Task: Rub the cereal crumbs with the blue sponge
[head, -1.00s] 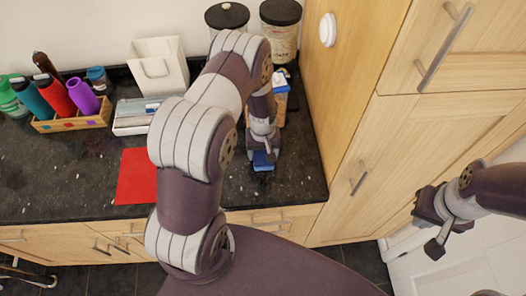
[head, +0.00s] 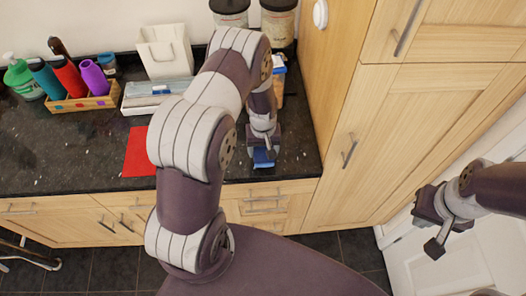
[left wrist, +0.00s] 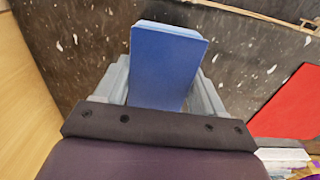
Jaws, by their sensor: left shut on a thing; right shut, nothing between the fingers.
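The blue sponge (left wrist: 166,62) is held between the two fingers of my left gripper (left wrist: 160,85) in the left wrist view. In the head view the sponge (head: 264,158) shows below my left gripper (head: 264,148), over the dark counter near its front edge. I cannot tell whether it touches the counter. Pale specks that look like crumbs (left wrist: 270,69) lie scattered on the counter around the sponge. More pale specks (head: 38,181) lie at the counter's left. My right gripper (head: 432,230) is at the right, away from the counter, shut and empty.
A red mat (head: 139,153) lies left of my left arm. Behind it stand a wooden box of bottles (head: 85,102), a white bag (head: 164,52) and a flat pack (head: 157,92). Two dark-lidded jars (head: 278,22) stand at the back. A tall wooden cabinet (head: 335,90) bounds the counter's right.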

